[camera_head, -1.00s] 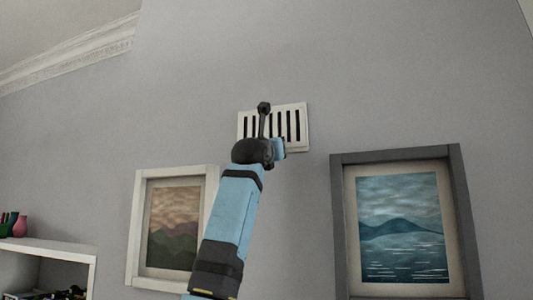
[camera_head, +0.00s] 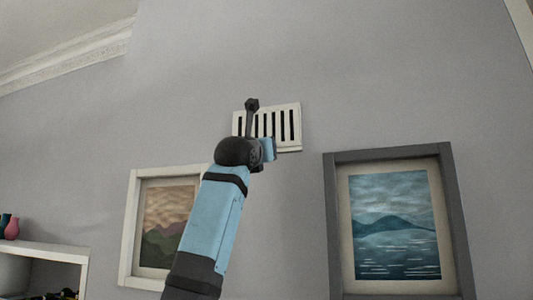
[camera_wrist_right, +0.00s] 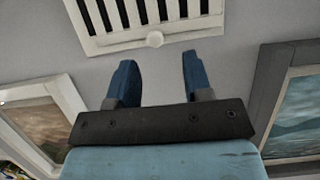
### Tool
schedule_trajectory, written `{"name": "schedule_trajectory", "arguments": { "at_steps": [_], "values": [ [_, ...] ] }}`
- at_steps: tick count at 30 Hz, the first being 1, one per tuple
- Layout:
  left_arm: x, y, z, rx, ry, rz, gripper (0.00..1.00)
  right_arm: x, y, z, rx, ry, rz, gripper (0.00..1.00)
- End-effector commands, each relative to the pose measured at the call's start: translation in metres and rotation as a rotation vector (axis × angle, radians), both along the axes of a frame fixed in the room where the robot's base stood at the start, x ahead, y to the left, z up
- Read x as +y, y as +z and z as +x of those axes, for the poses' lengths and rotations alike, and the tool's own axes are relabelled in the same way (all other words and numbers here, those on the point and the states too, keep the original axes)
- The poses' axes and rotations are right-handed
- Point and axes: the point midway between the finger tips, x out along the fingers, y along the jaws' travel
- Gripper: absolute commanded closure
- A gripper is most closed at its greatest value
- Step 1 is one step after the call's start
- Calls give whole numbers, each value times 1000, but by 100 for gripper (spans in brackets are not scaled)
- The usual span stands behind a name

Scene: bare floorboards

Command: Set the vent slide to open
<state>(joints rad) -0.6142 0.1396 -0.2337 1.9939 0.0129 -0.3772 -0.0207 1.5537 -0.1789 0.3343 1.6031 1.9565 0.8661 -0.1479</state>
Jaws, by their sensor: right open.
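A white wall vent (camera_head: 296,126) with dark upright slots is on the grey wall in the middle of the head view. My right arm reaches up in front of its left and lower part. My right gripper (camera_wrist_right: 157,59) is open and empty. My left gripper is not in view.
A white-framed picture (camera_head: 128,230) hangs lower left and a grey-framed picture (camera_head: 333,215) lower right. A white shelf (camera_head: 50,250) with small vases stands at the far left. The wall around and above the vent is bare.

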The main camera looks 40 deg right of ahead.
Motion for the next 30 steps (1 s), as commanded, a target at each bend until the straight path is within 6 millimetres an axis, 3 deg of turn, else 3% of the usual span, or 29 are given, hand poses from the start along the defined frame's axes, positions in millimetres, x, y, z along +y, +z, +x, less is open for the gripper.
{"name": "schedule_trajectory", "arguments": {
  "at_steps": [6,12,30],
  "values": [
    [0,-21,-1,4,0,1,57,40,-21,-21,-1,1,-2,54],
    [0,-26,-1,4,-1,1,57,60,-29,-32,0,-1,0,54],
    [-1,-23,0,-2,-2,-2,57,65,-30,-35,-1,-2,0,54]
  ]
}}
